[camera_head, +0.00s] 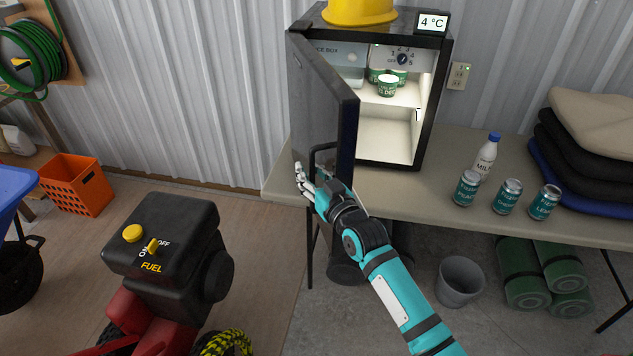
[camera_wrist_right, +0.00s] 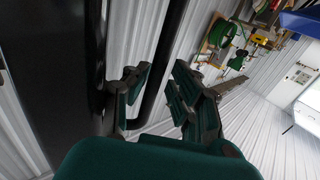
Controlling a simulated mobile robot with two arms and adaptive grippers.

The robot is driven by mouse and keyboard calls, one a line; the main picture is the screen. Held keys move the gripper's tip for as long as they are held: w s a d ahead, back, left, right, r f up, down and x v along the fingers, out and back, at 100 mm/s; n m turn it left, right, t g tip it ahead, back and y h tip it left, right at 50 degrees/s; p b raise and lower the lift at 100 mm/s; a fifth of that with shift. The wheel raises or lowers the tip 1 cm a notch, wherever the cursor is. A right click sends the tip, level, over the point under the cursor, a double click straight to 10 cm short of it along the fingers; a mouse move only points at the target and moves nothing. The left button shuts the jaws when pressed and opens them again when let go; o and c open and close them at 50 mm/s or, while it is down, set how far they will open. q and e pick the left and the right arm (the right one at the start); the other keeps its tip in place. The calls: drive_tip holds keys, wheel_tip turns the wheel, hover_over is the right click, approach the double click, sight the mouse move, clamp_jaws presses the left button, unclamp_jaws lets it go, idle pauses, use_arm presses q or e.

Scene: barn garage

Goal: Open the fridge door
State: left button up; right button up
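The small black fridge (camera_head: 436,90) stands on the table with its door (camera_head: 325,95) swung open toward the left, so its lit inside shows. The door's dark vertical handle (camera_head: 312,158) is near the door's lower free edge. My right gripper (camera_head: 307,182) is at the handle. In the right wrist view, the handle bar (camera_wrist_right: 168,60) passes between the fingers of my right gripper (camera_wrist_right: 160,90), which are apart. My left gripper is not in view.
A yellow hard hat (camera_head: 360,10) sits on the fridge. Green tubs (camera_head: 387,86) stand inside. A milk bottle (camera_head: 486,155) and several cans (camera_head: 507,196) stand on the table (camera_head: 400,190).

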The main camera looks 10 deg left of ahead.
drive_tip(key=v, duration=1.1)
drive_tip(key=shift+s, duration=0.3)
drive_tip(key=shift+s+d, duration=0.15)
drive_tip(key=shift+d, duration=0.05)
